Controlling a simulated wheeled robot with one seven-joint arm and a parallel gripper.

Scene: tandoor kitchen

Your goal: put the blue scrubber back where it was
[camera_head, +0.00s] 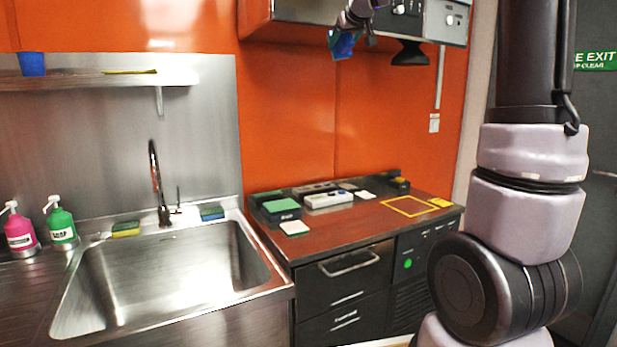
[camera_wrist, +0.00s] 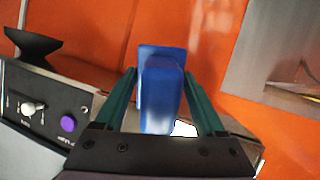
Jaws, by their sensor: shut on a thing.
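My gripper (camera_wrist: 162,85) is shut on the blue scrubber (camera_wrist: 160,92), a plain blue block between its two dark green fingers in the wrist view. In the head view, my gripper (camera_head: 345,38) is high up, in front of the steel hood, with the blue scrubber (camera_head: 343,47) hanging below it, well above the counter. A blue-topped sponge (camera_head: 212,211) lies on the sink's back rim, right of the tap. A yellow and green sponge (camera_head: 126,229) lies on the rim left of the tap.
The steel sink (camera_head: 165,283) is empty. The counter (camera_head: 345,236) holds a green-topped box (camera_head: 281,208), a white device (camera_head: 328,199) and a yellow outlined square (camera_head: 385,203), bare inside. A wall shelf (camera_head: 100,80) carries a blue cup (camera_head: 31,64). The hood (camera_head: 285,12) is close to my gripper.

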